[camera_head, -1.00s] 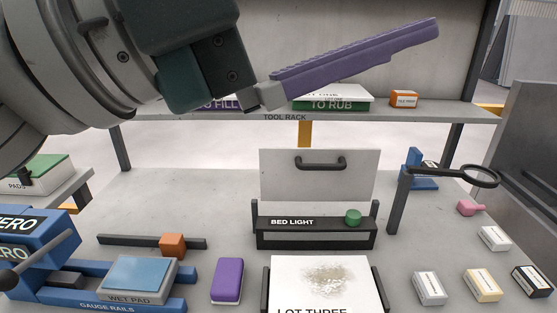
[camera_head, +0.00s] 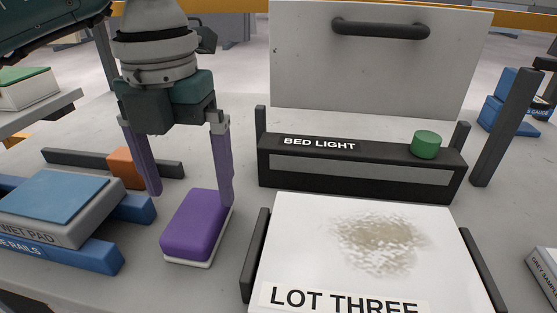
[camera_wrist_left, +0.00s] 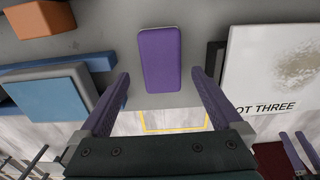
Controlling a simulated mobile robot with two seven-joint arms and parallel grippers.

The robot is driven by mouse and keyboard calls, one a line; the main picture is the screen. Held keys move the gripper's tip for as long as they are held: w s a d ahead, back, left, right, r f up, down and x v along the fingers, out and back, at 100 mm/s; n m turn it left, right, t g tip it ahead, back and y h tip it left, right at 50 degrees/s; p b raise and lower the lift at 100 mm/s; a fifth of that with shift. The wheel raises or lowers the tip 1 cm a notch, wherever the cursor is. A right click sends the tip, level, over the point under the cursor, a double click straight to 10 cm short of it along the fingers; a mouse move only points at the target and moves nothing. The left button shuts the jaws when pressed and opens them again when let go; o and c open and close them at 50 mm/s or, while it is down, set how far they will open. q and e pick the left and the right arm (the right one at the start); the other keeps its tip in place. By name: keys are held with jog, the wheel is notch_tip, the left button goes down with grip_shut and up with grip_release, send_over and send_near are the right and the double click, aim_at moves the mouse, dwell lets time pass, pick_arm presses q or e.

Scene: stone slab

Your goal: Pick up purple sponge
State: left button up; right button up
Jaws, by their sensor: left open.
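The purple sponge (camera_head: 193,224) is a rounded block with a pale base. It lies on the grey stone slab between the blue wet pad and the white LOT THREE plate. My left gripper (camera_head: 193,200) points down with its purple fingers open and empty, above and slightly behind the sponge in the head view. In the left wrist view the sponge (camera_wrist_left: 160,58) lies ahead of the gap between the open fingers (camera_wrist_left: 158,74), apart from both.
The wet pad (camera_head: 50,207) on blue rails stands left of the sponge. The LOT THREE plate (camera_head: 300,235) has a dark side rail close on the right. The BED LIGHT box (camera_head: 360,172) stands behind the plate.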

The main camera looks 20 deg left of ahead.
aim_at(196, 213)
pick_arm(q)
notch_tip(196, 213, down, 6)
jog(key=shift+d+r, duration=0.1)
jog(key=c, duration=1.3)
jog(key=shift+o, duration=0.2)
jog(key=shift+r, duration=0.1)
notch_tip(196, 213, up, 20)
jog(key=p, duration=0.3)
